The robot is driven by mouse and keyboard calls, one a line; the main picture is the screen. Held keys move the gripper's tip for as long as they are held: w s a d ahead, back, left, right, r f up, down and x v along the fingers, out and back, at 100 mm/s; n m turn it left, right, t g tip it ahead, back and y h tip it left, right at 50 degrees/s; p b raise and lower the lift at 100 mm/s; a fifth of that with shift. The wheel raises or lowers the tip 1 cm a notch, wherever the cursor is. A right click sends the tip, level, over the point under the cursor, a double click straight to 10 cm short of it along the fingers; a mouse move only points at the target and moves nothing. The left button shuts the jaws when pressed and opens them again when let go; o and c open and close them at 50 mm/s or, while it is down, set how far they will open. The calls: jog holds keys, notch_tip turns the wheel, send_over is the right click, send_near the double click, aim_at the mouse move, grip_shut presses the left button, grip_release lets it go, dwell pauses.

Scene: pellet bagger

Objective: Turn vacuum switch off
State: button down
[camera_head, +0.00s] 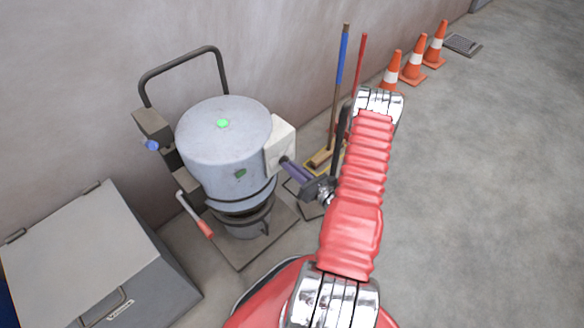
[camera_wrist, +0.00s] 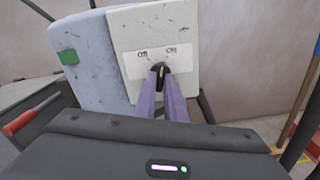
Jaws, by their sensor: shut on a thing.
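The grey, drum-shaped vacuum (camera_head: 215,150) stands by the wall in the head view. A pale switch box (camera_head: 281,140) is fixed to its right side. In the wrist view the box face (camera_wrist: 190,29) has a white label reading Off at left and On at right. A small black switch knob (camera_wrist: 161,70) sits below and between these words, near upright; its exact setting is hard to tell. My gripper (camera_wrist: 162,82) has its purple fingers shut on the knob, partly hiding it. In the head view my gripper (camera_head: 286,163) reaches the box from the right.
A grey lidded bin (camera_head: 85,255) stands at the lower left. A red-handled lever (camera_head: 204,228) is at the vacuum's lower left. A blue-handled broom (camera_head: 342,60) leans on the wall behind my arm. Orange cones (camera_head: 414,60) stand beyond. The floor at right is clear.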

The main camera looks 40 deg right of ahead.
jog(key=n, duration=0.9)
jog(key=shift+d, duration=0.1)
jog(key=shift+n, duration=0.3)
jog(key=shift+f, duration=0.1)
jog(key=c, duration=1.8)
grip_release()
jog(key=shift+s, duration=0.15)
jog(key=s, duration=1.3)
jog(key=shift+s+d, duration=0.1)
jog(key=shift+s, duration=0.2)
